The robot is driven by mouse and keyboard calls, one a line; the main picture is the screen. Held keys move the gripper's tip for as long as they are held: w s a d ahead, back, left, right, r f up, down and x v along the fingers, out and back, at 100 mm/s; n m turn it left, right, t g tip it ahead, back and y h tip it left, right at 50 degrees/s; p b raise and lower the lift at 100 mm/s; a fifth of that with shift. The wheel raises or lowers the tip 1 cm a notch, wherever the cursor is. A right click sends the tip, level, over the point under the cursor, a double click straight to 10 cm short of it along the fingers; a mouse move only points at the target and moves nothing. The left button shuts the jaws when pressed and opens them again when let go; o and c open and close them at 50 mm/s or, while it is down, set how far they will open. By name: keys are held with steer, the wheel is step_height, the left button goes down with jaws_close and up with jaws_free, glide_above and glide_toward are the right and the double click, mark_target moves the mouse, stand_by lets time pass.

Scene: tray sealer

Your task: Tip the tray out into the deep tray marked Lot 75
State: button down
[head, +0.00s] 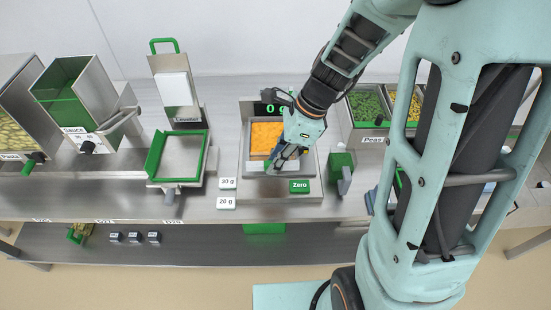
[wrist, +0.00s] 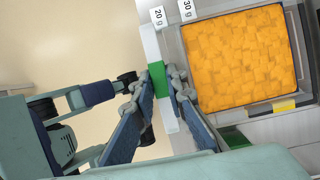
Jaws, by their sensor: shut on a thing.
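The tray (head: 254,155) of orange cubes stands on the scale, and its dark rim (wrist: 183,58) shows in the wrist view. My gripper (head: 279,160) is at its near edge. In the wrist view my gripper (wrist: 166,82) has its two fingers a little apart beside that edge, shut on the tray; the exact grip point is hard to make out. I cannot tell which marks Lot 75. A green-edged container (head: 79,234) with contents sits there at the left.
A green-framed tray holder (head: 154,163) and the Sauce hopper (head: 80,100) stand left. The Peas bin (head: 369,107) is right. Several small dark blocks sit on the shelf.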

steer(key=shift+w+r+g+p, duration=0.2)
steer(key=shift+r+g+p, duration=0.45)
steer(key=shift+p, duration=0.5)
steer(key=shift+w+r+g+p, duration=0.15)
steer(key=shift+r+g+p, duration=0.5)
steer(key=shift+p, duration=0.5)
